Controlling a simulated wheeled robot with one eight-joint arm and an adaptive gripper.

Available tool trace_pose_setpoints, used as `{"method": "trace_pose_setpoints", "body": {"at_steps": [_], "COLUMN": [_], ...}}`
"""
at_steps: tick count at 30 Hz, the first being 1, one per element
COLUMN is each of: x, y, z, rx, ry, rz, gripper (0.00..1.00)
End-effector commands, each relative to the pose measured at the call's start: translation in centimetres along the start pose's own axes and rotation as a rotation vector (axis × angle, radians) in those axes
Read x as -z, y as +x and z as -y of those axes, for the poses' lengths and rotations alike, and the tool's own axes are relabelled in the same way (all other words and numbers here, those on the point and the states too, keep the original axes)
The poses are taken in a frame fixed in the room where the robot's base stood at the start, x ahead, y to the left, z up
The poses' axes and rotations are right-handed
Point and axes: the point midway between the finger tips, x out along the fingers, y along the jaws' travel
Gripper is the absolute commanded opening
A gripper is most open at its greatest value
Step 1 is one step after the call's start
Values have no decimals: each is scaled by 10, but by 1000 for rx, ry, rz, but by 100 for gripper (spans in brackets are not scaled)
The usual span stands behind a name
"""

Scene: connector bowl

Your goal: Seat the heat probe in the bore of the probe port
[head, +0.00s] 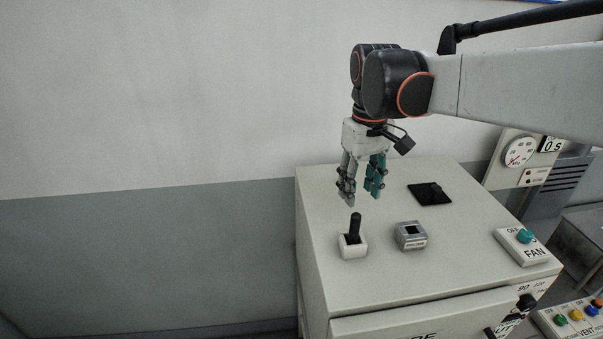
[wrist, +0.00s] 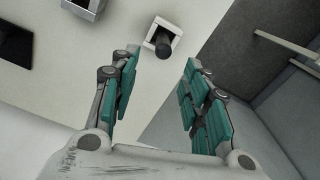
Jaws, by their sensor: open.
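The heat probe (head: 355,226) looks like a black upright stick. It stands in a white square holder (head: 352,247) on top of a pale cabinet. In the wrist view the probe (wrist: 162,46) shows from above, beyond my fingertips, in its white holder (wrist: 177,42). The probe port (head: 411,236) is a grey block with a dark square opening, to the right of the holder. It is partly cut off at the top of the wrist view (wrist: 90,6). My gripper (head: 360,201) is open and empty, above and behind the probe, apart from it. Its teal-padded fingers (wrist: 160,65) point down.
A flat black square (head: 430,194) lies behind the port on the cabinet top (head: 460,250). A FAN switch box (head: 523,246) sits at the right edge. A gauge panel (head: 520,155) stands beyond. The left part of the top is clear to its edge.

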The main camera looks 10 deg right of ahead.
Motion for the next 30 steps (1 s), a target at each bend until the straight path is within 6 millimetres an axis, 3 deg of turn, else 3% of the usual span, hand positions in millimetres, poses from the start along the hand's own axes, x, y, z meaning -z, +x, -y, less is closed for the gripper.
{"method": "trace_pose_setpoints", "body": {"at_steps": [9, 17, 25, 30], "x": [1, 0, -3, -3], "y": [52, 67, 100, 111], "z": [0, 1, 3, 3], "rx": [0, 0, 0, 1], "ry": [0, 0, 0, -1], "rz": [0, 0, -1, -3], "gripper": [43, 43, 43, 43]}}
